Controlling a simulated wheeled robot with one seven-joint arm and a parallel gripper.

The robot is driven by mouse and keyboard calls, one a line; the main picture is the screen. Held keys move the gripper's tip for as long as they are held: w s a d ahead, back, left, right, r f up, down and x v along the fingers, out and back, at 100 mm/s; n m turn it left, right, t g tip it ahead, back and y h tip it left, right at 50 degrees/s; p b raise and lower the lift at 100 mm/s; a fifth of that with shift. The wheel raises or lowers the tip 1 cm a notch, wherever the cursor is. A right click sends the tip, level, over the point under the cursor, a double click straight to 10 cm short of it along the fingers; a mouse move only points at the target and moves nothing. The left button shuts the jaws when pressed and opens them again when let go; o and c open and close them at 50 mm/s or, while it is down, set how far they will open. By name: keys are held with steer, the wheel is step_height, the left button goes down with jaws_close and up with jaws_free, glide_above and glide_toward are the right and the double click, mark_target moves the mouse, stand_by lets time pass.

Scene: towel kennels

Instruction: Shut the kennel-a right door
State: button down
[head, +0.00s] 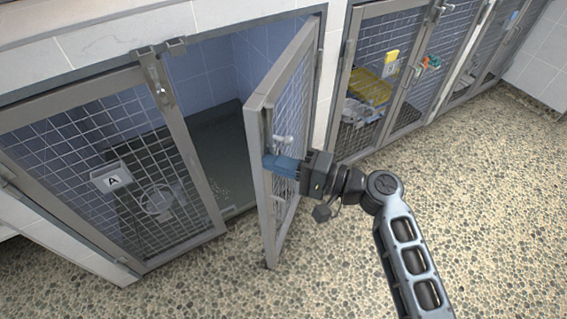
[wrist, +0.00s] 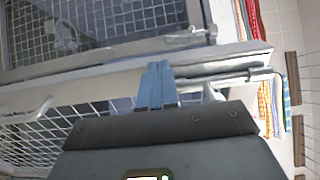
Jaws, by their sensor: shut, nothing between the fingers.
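Kennel A's right door (head: 259,195) is a grey-framed mesh door that stands open, swung out from the kennel front into the room. A small pale latch handle (head: 283,140) sits on it. My gripper (head: 283,163) is shut and empty, its blue fingers at the door's mesh side near the free edge, just below the handle. In the wrist view, the shut blue fingers (wrist: 157,85) are close to a pale frame bar; I cannot tell whether they touch it. The left door (head: 195,165), with an "A" tag (head: 113,180), is closed.
The pebbled floor (head: 480,200) is clear. Coloured towels (wrist: 262,60) show at the right of the wrist view.

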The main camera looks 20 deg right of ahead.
steer(key=w+a+m+t+h+b, duration=0.3)
steer(key=w+a+t+h+b, duration=0.1)
steer(key=w+a, duration=1.1)
steer(key=shift+w+m+b, duration=0.35)
steer(key=shift+w+m, duration=0.05)
steer(key=shift+w, duration=1.15)
